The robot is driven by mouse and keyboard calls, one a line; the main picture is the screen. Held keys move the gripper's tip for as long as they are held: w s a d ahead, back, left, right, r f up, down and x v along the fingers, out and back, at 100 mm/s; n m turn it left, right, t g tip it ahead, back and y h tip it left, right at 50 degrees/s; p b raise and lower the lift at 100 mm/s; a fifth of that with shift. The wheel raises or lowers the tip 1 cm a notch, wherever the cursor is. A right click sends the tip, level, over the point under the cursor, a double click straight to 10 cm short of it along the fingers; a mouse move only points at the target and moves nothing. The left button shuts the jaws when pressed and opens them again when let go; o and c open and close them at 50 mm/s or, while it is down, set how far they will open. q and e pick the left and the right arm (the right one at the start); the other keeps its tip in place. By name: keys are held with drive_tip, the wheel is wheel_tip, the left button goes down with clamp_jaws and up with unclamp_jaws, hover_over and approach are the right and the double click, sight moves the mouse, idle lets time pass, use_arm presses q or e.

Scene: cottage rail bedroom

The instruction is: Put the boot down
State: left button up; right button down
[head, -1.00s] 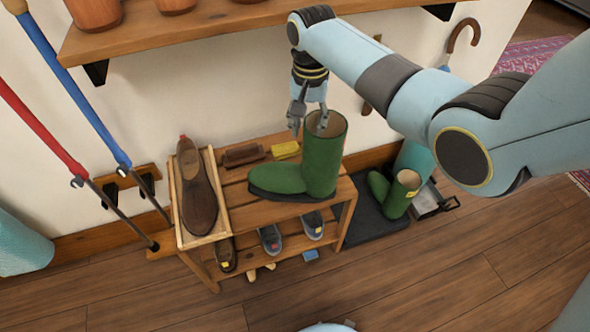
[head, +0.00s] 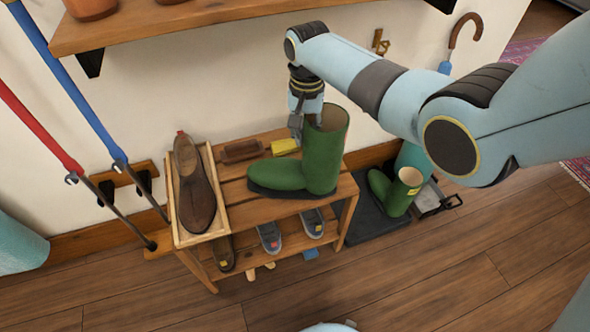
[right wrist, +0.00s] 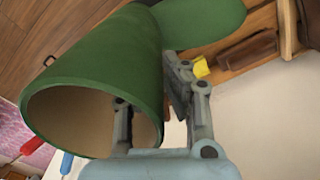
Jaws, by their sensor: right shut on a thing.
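A tall green boot (head: 322,158) is upright over the top of the wooden shoe rack (head: 235,190), its toe to the left. I cannot tell whether its sole touches the slats. My right gripper (head: 312,122) is shut on the boot's upper rim, with one finger inside the shaft and one outside. In the right wrist view the boot's open shaft (right wrist: 95,80) fills the left side, and the gripper (right wrist: 150,120) straddles its wall. My left gripper is not in view.
A brown shoe (head: 194,185) lies in a wooden tray at the rack's left end. A brown brush (head: 241,151) and a yellow block (head: 285,146) lie behind the boot. Another green boot (head: 398,190) stands on a dark mat to the right. A wall shelf (head: 200,25) hangs above.

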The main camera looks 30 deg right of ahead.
sight(307, 118)
drive_tip(key=shift+d, duration=0.1)
idle(0.5)
drive_tip(key=shift+r+p, duration=0.9)
drive_tip(key=shift+r, duration=1.25)
drive_tip(key=s+d+r+p, duration=0.3)
drive_tip(key=s+d+r, duration=0.3)
drive_tip(key=s+d, duration=0.1)
drive_tip(key=shift+s+d+r+p, duration=0.35)
drive_tip(key=shift+s, duration=0.5)
